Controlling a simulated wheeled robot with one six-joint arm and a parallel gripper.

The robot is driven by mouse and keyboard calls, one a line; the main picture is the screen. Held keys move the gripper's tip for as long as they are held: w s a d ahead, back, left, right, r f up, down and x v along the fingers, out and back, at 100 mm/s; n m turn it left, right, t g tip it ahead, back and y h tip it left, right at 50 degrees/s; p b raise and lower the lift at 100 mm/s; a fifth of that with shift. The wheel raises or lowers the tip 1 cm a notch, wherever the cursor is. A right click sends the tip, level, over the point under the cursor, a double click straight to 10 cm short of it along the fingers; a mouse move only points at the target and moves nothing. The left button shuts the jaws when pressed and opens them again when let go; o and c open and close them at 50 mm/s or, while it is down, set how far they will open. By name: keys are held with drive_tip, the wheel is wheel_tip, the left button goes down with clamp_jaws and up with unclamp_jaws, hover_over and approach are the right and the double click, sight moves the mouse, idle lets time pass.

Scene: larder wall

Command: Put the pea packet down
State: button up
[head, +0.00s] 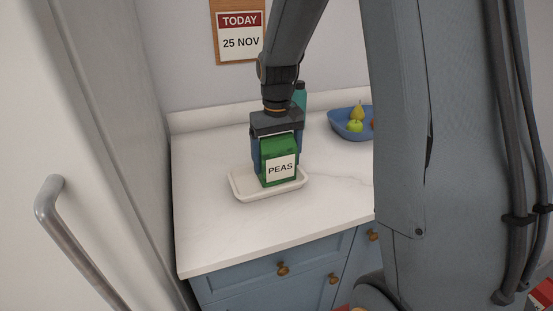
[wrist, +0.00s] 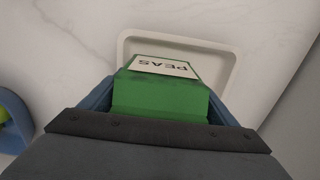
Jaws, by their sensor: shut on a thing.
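The green pea packet (head: 279,160) stands upright with its white PEAS label facing the head camera. My gripper (head: 277,150) points straight down and is shut on the packet, one blue finger on each side. The packet is at a white tray (head: 245,190) on the counter; I cannot tell whether its base touches the tray. In the wrist view the packet (wrist: 160,104) fills the space between the fingers, and the tray's rim (wrist: 180,38) shows beyond it. The packet's base is hidden there.
A blue bowl (head: 347,129) with fruit stands at the back right of the counter. A teal object (head: 300,92) is partly hidden behind my gripper. The white counter (head: 215,245) is clear in front of the tray. A tall pale door with a metal handle (head: 50,200) is at the left.

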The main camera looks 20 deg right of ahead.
sight(276, 136)
drive_tip(key=shift+f, duration=0.2)
drive_tip(key=o, duration=1.5)
drive_tip(key=shift+f, duration=0.1)
drive_tip(key=shift+c, duration=0.2)
wheel_tip(276, 136, up, 12)
drive_tip(key=b, duration=0.2)
drive_tip(key=shift+b, duration=0.3)
